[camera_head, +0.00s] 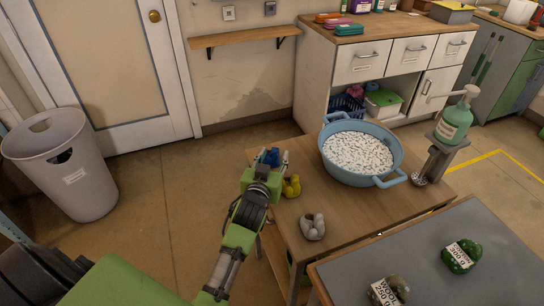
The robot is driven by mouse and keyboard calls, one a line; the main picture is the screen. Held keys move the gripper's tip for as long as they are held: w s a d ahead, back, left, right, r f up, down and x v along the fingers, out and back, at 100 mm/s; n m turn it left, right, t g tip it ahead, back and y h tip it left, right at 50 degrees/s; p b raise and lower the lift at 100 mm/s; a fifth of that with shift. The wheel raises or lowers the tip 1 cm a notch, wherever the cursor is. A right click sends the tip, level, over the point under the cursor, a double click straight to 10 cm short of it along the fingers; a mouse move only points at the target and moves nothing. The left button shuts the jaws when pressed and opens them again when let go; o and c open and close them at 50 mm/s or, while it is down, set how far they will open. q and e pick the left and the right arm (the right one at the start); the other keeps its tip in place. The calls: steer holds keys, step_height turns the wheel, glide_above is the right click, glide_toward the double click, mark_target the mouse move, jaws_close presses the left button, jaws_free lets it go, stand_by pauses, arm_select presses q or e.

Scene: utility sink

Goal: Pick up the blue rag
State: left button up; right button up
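The blue rag (272,156) is a small crumpled lump at the far left corner of the wooden table (400,205). My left gripper (273,161) is right at it, with its fingers around or just beside the rag. The gripper hides part of the rag and the table corner under it. I cannot tell whether the fingers press on the rag or whether it is lifted. My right gripper is not in view.
A yellow rag (291,187) and a grey one (312,228) lie close by. A blue tub (382,181) of white bits and a soap bottle (454,122) stand farther right. Labelled green (461,257) and brown (388,291) lumps lie on the grey table. A bin (75,180) stands left.

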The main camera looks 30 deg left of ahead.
mark_target(274, 154)
arm_select(q)
steer(key=x, duration=0.4)
steer(key=shift+w+a+f, duration=0.1)
steer(key=shift+a+f, duration=0.2)
jaws_close()
